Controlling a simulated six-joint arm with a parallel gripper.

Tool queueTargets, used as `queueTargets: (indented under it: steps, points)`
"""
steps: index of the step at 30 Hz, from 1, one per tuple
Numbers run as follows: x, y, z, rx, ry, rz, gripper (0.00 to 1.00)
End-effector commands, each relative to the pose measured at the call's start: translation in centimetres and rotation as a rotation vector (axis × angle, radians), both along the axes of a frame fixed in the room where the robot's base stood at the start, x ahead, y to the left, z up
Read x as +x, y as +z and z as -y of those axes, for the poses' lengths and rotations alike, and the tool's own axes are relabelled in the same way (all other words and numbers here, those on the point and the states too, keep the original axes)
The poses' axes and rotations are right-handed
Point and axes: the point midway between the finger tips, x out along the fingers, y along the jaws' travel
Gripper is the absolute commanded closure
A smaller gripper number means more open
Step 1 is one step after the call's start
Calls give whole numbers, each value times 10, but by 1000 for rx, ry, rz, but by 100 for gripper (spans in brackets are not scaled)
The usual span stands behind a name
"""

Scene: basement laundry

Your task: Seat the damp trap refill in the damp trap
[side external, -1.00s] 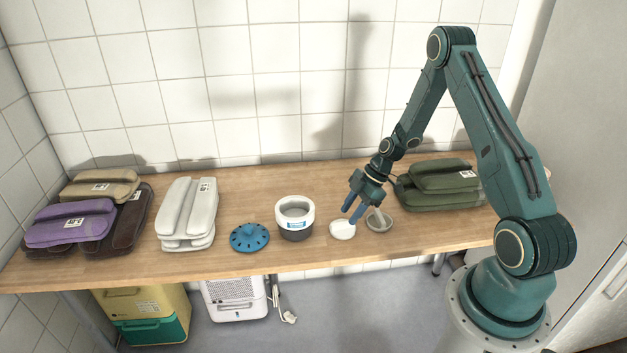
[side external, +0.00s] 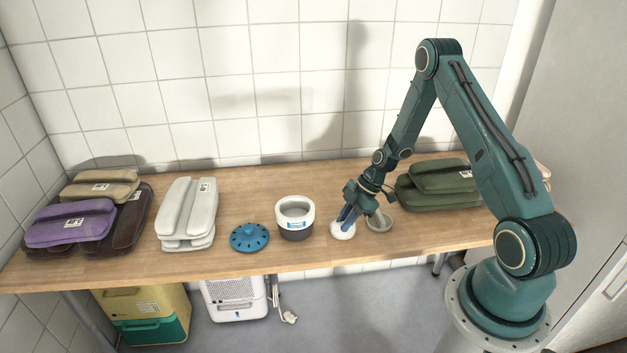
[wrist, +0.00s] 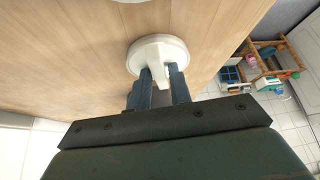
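The damp trap refill (side external: 342,234) is a white round disc with a raised tab, lying on the wooden bench right of the damp trap. It also shows in the wrist view (wrist: 172,47). My gripper (side external: 345,218) is down at it, blue fingers pointing down. In the wrist view, its fingers (wrist: 162,80) lie on either side of the tab, with no clear gap visible. The damp trap (side external: 294,232) is an open-topped pot, white above and dark grey below, with a blue label. It stands upright. A blue lid (side external: 249,238) with holes lies left of it.
A grey round dish with an upright piece (side external: 379,222) stands close right of my gripper. Green folded bundles (side external: 438,185) lie behind it. White (side external: 187,215), purple (side external: 70,222) and brown bundles fill the left. The bench front edge is near.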

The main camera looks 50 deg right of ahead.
Motion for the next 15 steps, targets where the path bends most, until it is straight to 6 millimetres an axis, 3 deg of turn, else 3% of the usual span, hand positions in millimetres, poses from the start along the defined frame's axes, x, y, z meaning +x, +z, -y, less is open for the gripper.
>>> queueTargets:
  steps: [1,3,15]
  points:
    - [0,0,0,0,0,0,90]
    - [0,0,0,0,0,0,100]
    - [0,2,0,-1,0,1,100]
